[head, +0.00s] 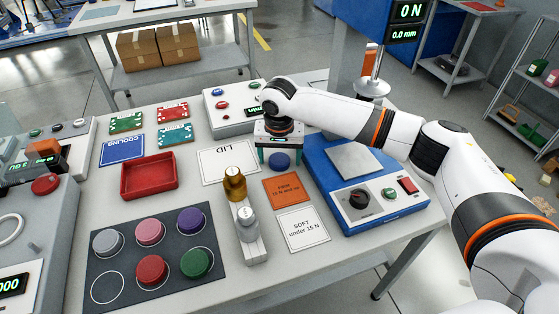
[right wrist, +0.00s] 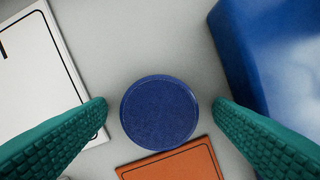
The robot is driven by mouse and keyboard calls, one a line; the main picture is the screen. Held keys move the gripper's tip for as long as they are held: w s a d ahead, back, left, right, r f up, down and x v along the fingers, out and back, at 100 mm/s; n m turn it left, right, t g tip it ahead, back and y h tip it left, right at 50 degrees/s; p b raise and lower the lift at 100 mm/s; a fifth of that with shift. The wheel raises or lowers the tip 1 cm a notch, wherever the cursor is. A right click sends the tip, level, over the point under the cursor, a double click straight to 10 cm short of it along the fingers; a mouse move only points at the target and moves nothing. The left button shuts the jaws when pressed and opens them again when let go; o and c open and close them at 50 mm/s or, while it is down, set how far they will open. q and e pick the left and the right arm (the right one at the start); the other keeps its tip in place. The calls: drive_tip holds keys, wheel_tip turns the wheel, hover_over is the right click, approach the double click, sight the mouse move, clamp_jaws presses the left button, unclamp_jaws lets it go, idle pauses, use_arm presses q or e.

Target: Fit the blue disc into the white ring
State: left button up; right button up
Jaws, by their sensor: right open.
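The blue disc (head: 279,161) lies flat on the table, between the white LID card and the blue machine. It also shows whole in the right wrist view (right wrist: 160,110). My right gripper (head: 279,154) is over it, pointing down. Its green fingers are open, one on each side of the disc with a gap on both sides in the right wrist view (right wrist: 159,103). The empty white ring (head: 107,287) is an outline at the front left corner of the dark mat (head: 133,295). My left gripper is not in view.
Several coloured discs, such as the green disc (head: 197,262), fill the mat's other rings. A gold-topped post (head: 236,184) stands between mat and cards. An orange card (head: 289,189) lies in front of the blue disc; the blue machine (head: 330,183) is to its right. A red tray (head: 149,177) sits behind the mat.

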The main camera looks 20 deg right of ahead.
drive_tip(key=c, duration=1.1)
drive_tip(key=shift+c, duration=0.5)
drive_tip(key=shift+r, duration=0.1)
